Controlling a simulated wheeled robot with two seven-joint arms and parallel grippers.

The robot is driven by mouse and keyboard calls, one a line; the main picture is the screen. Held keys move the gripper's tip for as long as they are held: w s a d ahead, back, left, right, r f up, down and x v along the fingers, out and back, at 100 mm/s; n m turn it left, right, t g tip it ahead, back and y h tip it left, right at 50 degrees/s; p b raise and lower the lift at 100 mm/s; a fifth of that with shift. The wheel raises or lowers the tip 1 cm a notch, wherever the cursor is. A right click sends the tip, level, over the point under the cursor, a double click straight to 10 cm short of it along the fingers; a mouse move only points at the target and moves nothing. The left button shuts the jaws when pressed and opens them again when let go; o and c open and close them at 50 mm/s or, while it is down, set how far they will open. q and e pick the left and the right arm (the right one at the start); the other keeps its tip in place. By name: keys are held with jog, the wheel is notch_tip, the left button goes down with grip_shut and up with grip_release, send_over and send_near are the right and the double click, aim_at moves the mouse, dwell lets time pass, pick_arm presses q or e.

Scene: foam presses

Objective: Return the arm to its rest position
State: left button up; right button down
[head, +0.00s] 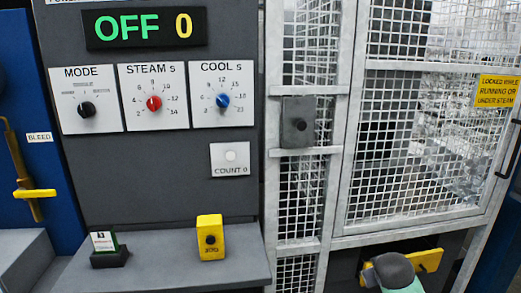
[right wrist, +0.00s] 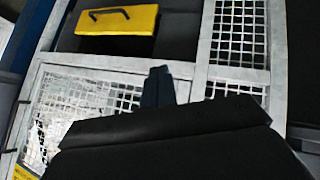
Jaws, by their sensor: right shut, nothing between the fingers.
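My right arm (head: 392,272) shows at the bottom right of the head view, in front of a yellow panel under the mesh door. My right gripper (right wrist: 158,75) shows in the right wrist view as dark fingers, shut and empty. Beyond the fingers is the grey-framed mesh door, which looks upside down there. The gripper looks apart from it, though the exact gap cannot be told. My left gripper is in neither view.
The mesh door (head: 405,150) is closed. The yellow panel (head: 427,260) has a black handle in the right wrist view (right wrist: 118,20). A control panel with "OFF 0" display (head: 145,28) and dials stands left. A grey shelf (head: 165,270) holds a yellow button box (head: 210,238) and a small card stand (head: 107,248).

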jog(key=s+a+f+g+y, duration=0.1)
jog(key=s+a+f+y, duration=0.1)
jog(key=s+a+f, duration=0.5)
jog(key=s+a+f+g+y, duration=0.1)
jog(key=s+a+f, duration=0.2)
jog(key=s+a, duration=0.7)
jog(key=s+a+f+g, duration=0.1)
jog(key=s+f, duration=0.2)
jog(key=s, duration=0.4)
jog(key=s+a+f+g+y, duration=0.1)
jog(key=s+f, duration=0.3)
jog(key=s, duration=0.2)
jog(key=s+a+f+g, duration=0.2)
jog(key=s+f, duration=0.2)
jog(key=s, duration=0.3)
jog(key=shift+s+y, duration=0.3)
jog(key=shift+a, duration=0.1)
